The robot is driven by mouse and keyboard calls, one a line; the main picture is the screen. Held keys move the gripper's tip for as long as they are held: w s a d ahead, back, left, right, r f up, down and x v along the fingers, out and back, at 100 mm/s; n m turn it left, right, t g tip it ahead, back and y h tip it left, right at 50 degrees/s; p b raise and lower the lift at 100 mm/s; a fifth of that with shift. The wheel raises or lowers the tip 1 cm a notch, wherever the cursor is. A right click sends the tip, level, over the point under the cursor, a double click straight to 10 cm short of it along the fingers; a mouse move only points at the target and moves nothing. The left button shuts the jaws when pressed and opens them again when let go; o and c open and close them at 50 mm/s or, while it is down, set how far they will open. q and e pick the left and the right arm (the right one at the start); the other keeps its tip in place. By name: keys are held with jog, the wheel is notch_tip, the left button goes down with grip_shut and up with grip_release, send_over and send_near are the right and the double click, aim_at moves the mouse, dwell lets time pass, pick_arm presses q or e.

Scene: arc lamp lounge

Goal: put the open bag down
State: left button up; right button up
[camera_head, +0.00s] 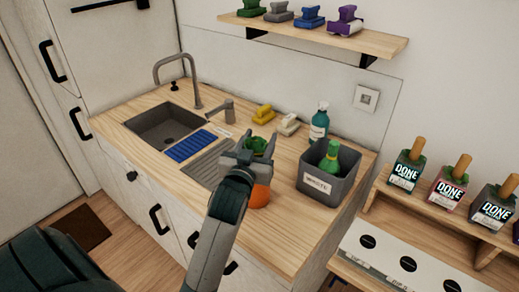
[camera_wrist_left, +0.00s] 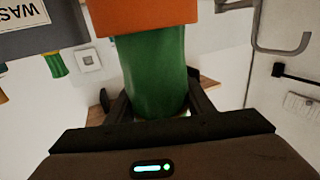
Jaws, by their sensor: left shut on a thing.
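The bag (camera_head: 258,195) has an orange lower body and a green upper part. My right gripper is not in view.
The grey waste bin (camera_head: 326,180) with a green thing in it stands close on the right. A teal bottle (camera_head: 319,125), a yellow thing (camera_head: 263,113) and a white one (camera_head: 288,124) stand behind. The sink (camera_head: 168,128) is left. Front counter (camera_head: 262,235) is bare.

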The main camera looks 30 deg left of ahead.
pick_arm(q)
notch_tip(320, 180, down, 3)
jog(key=shift+f, duration=0.2)
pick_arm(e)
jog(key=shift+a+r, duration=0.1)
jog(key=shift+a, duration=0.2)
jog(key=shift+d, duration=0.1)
pick_arm(q)
jog(key=shift+f, duration=0.4)
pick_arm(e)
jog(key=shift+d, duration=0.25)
pick_arm(q)
jog(key=shift+f, duration=0.25)
jog(key=o, duration=1.3)
jog(key=shift+r, duration=0.1)
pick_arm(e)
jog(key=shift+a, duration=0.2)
